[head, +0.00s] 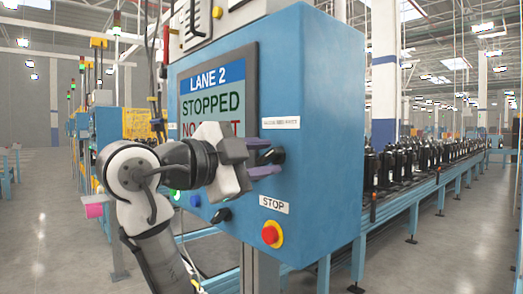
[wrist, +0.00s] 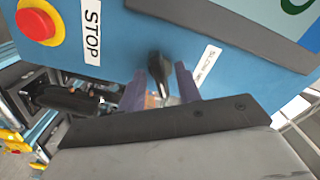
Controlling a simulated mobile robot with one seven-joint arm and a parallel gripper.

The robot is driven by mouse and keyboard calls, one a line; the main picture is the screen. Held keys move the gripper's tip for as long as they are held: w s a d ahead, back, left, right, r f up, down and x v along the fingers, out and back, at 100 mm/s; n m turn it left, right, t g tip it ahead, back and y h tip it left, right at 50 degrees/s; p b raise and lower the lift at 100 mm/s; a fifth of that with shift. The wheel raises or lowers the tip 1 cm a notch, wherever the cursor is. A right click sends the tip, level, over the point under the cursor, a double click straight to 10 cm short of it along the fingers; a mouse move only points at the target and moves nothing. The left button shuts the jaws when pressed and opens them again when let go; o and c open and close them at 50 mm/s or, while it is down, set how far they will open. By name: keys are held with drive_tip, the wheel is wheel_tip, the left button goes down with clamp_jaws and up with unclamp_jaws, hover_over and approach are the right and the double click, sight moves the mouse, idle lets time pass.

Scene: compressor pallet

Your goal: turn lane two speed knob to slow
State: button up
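The blue lane 2 control box (head: 325,120) stands in front of me, its screen (head: 217,100) reading LANE 2 and STOPPED. A black knob (head: 274,156) is on its face, below a small white label (head: 281,122) too small to read surely. In the wrist view the knob (wrist: 157,68) lies between the two purple fingers of my gripper (wrist: 160,88), with the label (wrist: 208,66) to its right. My gripper (head: 266,164) is open, fingers on either side of the knob, with gaps visible. Its base partly hides the knob's lower part. I cannot tell its setting.
A red stop button (head: 271,234) with a STOP label (head: 274,204) is below the knob. Another black knob (head: 221,215) and a green-lit button (head: 175,194) are lower left. A conveyor of black compressors (head: 425,163) runs behind, right.

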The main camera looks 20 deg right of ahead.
clamp_jaws()
idle(0.5)
drive_tip(key=n+b, duration=0.2)
drive_tip(key=n, duration=0.3)
drive_tip(key=shift+f+n, duration=0.1)
drive_tip(key=shift+n, duration=0.2)
drive_tip(key=n+b, duration=0.2)
drive_tip(key=n, duration=0.3)
drive_tip(key=shift+n, duration=0.3)
drive_tip(key=n+b, duration=0.1)
drive_tip(key=n, duration=0.5)
drive_tip(key=shift+b, duration=0.3)
drive_tip(key=n+b, duration=0.1)
drive_tip(key=n, duration=0.5)
drive_tip(key=shift+n, duration=0.3)
drive_tip(key=shift+b, duration=0.3)
